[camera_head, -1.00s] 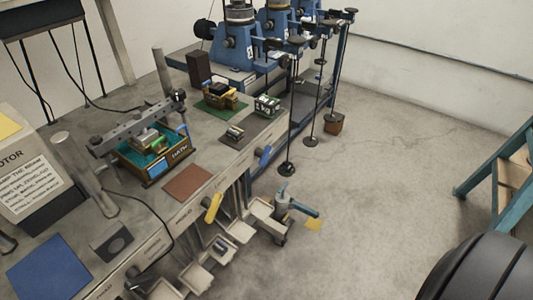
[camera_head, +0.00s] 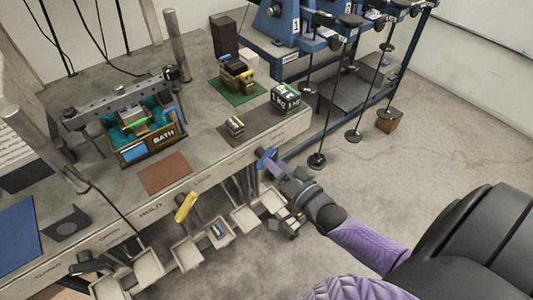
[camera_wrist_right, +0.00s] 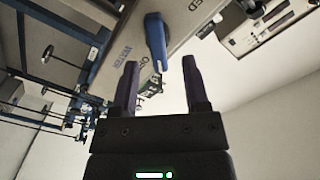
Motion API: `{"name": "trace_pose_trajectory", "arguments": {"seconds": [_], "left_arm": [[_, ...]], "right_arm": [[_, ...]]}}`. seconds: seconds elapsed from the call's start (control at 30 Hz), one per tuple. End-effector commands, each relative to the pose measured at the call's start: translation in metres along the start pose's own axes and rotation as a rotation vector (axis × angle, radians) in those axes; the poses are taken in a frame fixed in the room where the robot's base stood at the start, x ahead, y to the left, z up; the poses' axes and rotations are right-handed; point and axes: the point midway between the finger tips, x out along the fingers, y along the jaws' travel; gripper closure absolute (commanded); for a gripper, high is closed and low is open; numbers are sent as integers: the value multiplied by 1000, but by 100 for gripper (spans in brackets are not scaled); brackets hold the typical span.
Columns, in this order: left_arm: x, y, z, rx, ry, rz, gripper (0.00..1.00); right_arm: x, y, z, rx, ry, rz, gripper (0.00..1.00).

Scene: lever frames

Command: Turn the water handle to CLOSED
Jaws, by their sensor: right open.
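The blue water handle (camera_head: 264,156) is on the bench's front panel, near its right end. In the right wrist view the handle (camera_wrist_right: 155,38) hangs beside the printed word WATER, its lower end in line with the gap between my fingertips. A partly visible label ending in "ED" is at the upper right there. My right gripper (camera_head: 277,167) is open and empty, its fingertips close to the handle; the wrist view shows both fingers (camera_wrist_right: 159,65) apart. I cannot tell whether they touch it. My left gripper is not in view.
A yellow handle (camera_head: 186,206) is further left along the same panel. White trays (camera_head: 187,254) stick out below it. A blue frame with hanging weights (camera_head: 317,160) stands right of the handle. The floor (camera_head: 440,150) on the right is mostly clear.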

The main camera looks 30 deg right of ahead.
Motion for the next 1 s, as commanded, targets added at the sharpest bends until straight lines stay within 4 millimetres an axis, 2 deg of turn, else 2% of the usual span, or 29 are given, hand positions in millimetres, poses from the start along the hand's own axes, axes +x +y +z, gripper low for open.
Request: {"name": "trace_pose_trajectory", "arguments": {"seconds": [0.1, 0.2, 0.33, 0.57, 0.6, 0.87, 1.0], "left_arm": [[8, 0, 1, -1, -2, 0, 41], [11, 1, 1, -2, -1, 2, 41], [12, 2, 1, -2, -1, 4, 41], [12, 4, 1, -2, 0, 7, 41], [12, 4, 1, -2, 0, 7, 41], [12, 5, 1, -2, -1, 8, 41], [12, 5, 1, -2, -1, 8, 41]], "right_arm": [[23, 2, 2, -1, 0, 0, 41], [36, 2, 2, -2, -1, 1, 41], [43, 2, 1, -2, -2, 3, 41], [44, 1, 1, -3, -3, 4, 41], [44, 1, 1, -3, -3, 4, 43], [44, 1, 1, -3, -3, 4, 98], [44, 1, 1, -3, -3, 4, 100]]}}
